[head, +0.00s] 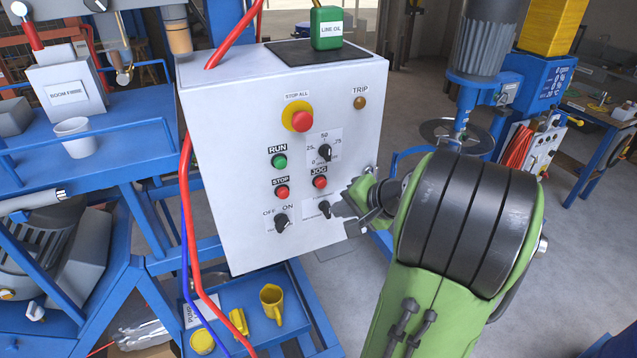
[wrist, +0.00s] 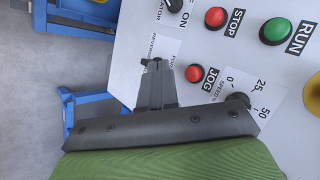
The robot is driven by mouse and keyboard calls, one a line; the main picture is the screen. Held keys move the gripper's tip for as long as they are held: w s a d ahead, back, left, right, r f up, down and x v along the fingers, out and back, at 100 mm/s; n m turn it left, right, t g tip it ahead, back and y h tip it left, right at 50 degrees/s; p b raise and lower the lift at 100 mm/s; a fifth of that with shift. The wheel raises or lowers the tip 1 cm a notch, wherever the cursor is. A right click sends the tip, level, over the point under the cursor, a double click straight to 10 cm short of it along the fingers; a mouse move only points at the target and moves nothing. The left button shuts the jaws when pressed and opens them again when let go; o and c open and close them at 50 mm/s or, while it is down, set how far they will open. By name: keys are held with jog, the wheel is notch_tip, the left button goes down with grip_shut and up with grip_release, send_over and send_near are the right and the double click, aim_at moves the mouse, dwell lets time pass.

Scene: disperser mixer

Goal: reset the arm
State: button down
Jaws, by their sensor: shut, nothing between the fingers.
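My green and black arm reaches in from the lower right of the head view. My gripper (head: 340,212) is shut and empty, at the lower right part of the white control box (head: 235,130). Its tips are close to the small black selector knob (head: 324,209) below the JOG button; I cannot tell if they touch it. In the wrist view, the shut gripper (wrist: 154,68) lies over the forward/reverse label and hides most of that knob. The red JOG button (wrist: 194,73) and the black speed knob (wrist: 237,102) are just to its right.
The box also carries a red stop-all button (head: 301,121), a green RUN button (head: 279,161), a red STOP button (head: 282,192) and an OFF/ON switch (head: 281,223). A blue tray (head: 250,325) with yellow cups is below. A mixer (head: 480,75) stands behind right.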

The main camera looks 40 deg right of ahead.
jog(key=s+a+f+n+g+b, duration=0.1)
jog(key=a+n+g+b, duration=0.2)
jog(key=a+n, duration=0.8)
jog(key=s+a+f+n+g+h+b, duration=0.1)
jog(key=s+a+f+n+b, duration=0.1)
jog(key=s+a, duration=0.9)
jog(key=shift+s+a+f+n, duration=0.2)
jog(key=shift+s+a+n, duration=0.2)
jog(key=shift+s+n, duration=0.3)
jog(key=shift+s, duration=0.15)
